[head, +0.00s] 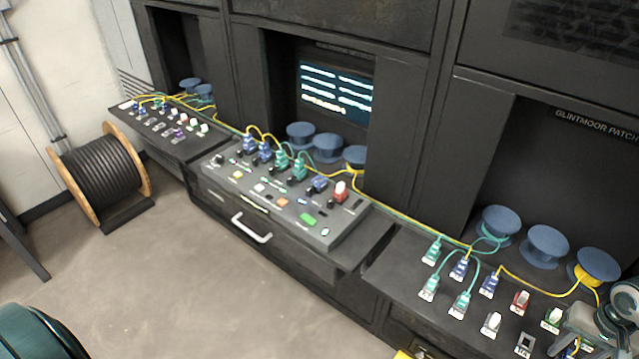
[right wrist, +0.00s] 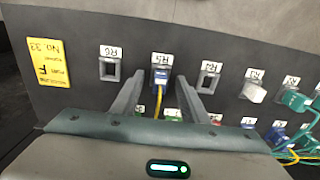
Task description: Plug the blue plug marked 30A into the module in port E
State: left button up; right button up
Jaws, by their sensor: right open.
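My right gripper (right wrist: 161,82) is open in the right wrist view. Its two fingers stand on either side of a blue plug (right wrist: 159,76) with a yellow cable, which sits in a labelled socket of the dark panel. I cannot read a 30A mark on it. In the head view my right gripper (head: 574,343) is at the lower right edge, over the right-hand bench. The module (head: 284,200) with several coloured plugs and buttons is on the middle bench. I cannot read which of its ports is E. My left gripper is not in view.
Empty sockets (right wrist: 109,69) and (right wrist: 208,74) flank the blue plug. A white plug (right wrist: 254,92) and teal plugs (right wrist: 296,98) are to the right. A yellow placard (right wrist: 50,63) is at the left. Blue spools (head: 544,246) and yellow cables line the bench back.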

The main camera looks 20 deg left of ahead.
aim_at(571, 356)
grip_shut()
jog(key=shift+r, duration=0.25)
jog(key=shift+r+p, duration=1.25)
jog(key=shift+r, duration=1.4)
jog(key=shift+r, duration=0.1)
